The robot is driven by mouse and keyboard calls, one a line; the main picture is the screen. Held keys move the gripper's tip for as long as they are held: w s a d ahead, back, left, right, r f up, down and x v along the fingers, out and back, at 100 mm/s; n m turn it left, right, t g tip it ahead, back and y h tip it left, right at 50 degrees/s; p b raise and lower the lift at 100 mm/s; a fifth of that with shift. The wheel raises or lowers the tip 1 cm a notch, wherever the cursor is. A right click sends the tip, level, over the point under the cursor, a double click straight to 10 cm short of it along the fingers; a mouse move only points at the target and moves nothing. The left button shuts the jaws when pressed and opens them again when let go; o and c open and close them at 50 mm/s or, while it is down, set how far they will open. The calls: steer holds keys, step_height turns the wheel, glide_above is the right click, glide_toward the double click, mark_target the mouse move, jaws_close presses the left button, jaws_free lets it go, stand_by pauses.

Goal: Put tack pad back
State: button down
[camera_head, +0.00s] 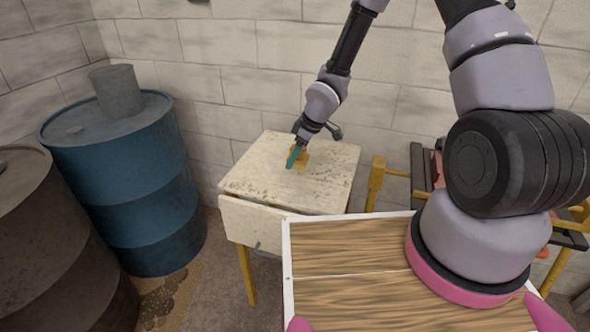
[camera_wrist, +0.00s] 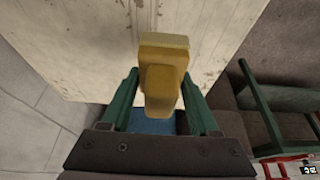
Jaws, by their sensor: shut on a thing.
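A yellow block-like thing, which I take to be the tack pad (camera_wrist: 162,73), is between the green fingers of my gripper (camera_wrist: 160,92) in the wrist view. It has a wide top edge and a narrower raised part facing the camera. The fingers are shut on the pad. I cannot tell whether the pad touches the tabletop.
A blue drum (camera_head: 150,215) with a grey bucket (camera_head: 116,92) on it stands left of the table, and a rusty drum (camera_head: 50,260) is nearer. A yellow-legged rack (camera_head: 376,180) stands to the right. A block wall is behind. Much of the tabletop is bare.

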mark_target(295, 177)
steer(key=shift+f, duration=2.2)
steer(key=shift+c, duration=0.7)
jaws_free()
steer(key=shift+f, duration=0.1)
steer(key=v, duration=1.2)
